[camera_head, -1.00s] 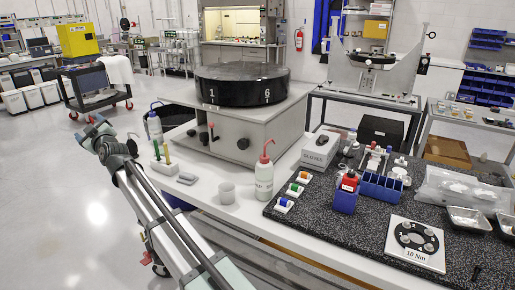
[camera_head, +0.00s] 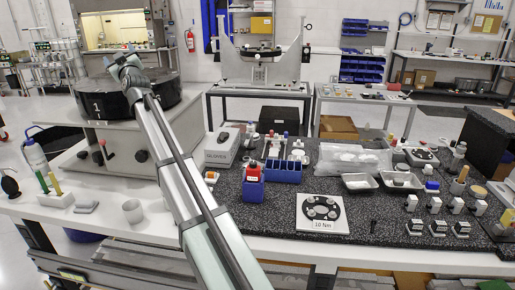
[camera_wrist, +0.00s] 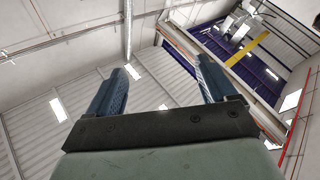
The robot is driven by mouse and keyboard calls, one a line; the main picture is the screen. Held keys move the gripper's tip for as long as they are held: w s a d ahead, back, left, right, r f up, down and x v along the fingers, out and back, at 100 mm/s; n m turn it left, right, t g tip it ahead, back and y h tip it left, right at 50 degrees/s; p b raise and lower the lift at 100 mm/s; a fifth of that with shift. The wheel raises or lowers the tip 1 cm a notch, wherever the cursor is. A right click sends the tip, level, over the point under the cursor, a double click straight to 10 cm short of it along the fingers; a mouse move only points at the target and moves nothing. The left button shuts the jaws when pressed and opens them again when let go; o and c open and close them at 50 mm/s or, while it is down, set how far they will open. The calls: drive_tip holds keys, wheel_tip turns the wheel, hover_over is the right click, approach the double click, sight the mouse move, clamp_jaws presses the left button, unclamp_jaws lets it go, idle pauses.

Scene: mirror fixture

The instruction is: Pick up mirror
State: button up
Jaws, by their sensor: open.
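No object is plainly recognisable as the mirror. A grey fixture with two uprights (camera_head: 227,68) stands on a table at the back, with a dark rounded part (camera_head: 260,54) between its uprights; I cannot tell if that is the mirror. A white plate labelled 10 Nm (camera_head: 311,224) with a dark disc and several round pieces lies on the dark mat. My gripper (camera_head: 115,56) is raised in front of the black drum, away from the fixture and plate. In the wrist view my gripper (camera_wrist: 168,72) has its fingers apart with only ceiling and walls between them.
The black drum (camera_head: 100,103) sits on a grey cabinet at left. The speckled mat (camera_head: 275,218) bears a blue bin (camera_head: 252,188), metal trays (camera_head: 401,181) and several small blocks at right.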

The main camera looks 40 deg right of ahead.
drive_tip(key=s+d+r+m+h, duration=0.1)
drive_tip(key=s+d+r+h, duration=0.15)
drive_tip(key=d, duration=0.65)
drive_tip(key=s+d+r+m+h, duration=0.2)
drive_tip(key=s+d+r, duration=0.1)
drive_tip(key=d, duration=0.5)
drive_tip(key=s+d+r+m+h, duration=0.1)
drive_tip(key=s+d+r+h, duration=0.15)
drive_tip(key=d, duration=0.65)
drive_tip(key=m+g+y, duration=0.4)
drive_tip(key=m+g, duration=0.5)
drive_tip(key=g, duration=0.9)
hover_over(275, 145)
drive_tip(key=s+a, duration=0.4)
drive_tip(key=s, duration=0.1)
wheel_tip(275, 145, down, 39)
drive_tip(key=x, duration=1.3)
drive_tip(key=shift+s, duration=0.1)
drive_tip(key=shift+r, duration=0.1)
drive_tip(key=shift+c, duration=0.2)
